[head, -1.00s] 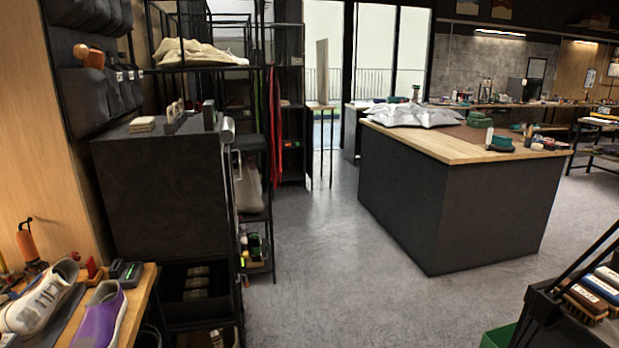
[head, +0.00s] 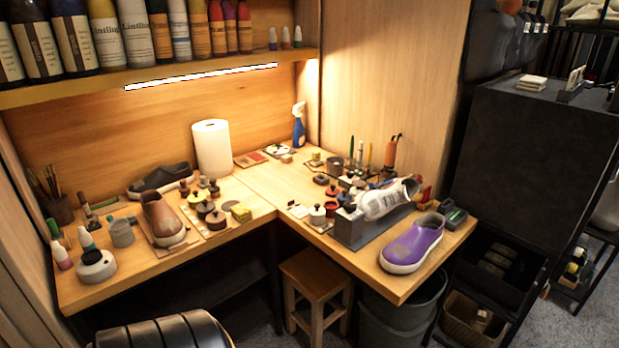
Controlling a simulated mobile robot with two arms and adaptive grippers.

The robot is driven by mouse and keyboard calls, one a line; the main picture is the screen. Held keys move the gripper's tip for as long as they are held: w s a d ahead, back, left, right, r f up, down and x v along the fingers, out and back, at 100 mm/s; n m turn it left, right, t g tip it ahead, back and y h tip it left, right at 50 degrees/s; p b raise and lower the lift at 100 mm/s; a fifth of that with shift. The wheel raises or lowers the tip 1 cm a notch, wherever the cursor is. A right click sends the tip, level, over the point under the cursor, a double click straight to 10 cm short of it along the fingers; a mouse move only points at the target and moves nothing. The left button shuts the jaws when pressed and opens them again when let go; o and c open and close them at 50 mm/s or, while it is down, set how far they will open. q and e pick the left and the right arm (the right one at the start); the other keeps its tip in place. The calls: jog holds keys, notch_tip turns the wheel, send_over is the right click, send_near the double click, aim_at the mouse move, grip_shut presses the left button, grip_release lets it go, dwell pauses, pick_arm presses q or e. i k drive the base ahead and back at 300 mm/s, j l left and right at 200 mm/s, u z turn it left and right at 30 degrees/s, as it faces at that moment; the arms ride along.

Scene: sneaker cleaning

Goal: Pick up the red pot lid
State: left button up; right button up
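Neither of my grippers shows in the head view. Several small lidded pots stand on the corner workbench. A small reddish pot or lid (head: 331,208) sits beside a white pot (head: 317,216) on the right part of the bench, left of the grey shoe stand (head: 350,232). More pots with dark knobbed lids (head: 206,208) stand in the middle of the left part. They are too small for me to tell for certain which one is the red pot lid.
A white sneaker (head: 388,198) rests on the grey stand, and a purple shoe (head: 412,244) is near the right front edge. A brown shoe (head: 163,217) and paper roll (head: 212,149) are on the left part. A wooden stool (head: 315,272) stands below. A bottle shelf (head: 200,76) hangs above.

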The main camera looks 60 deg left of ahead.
aim_at(331, 191)
jog(key=u, duration=1.65)
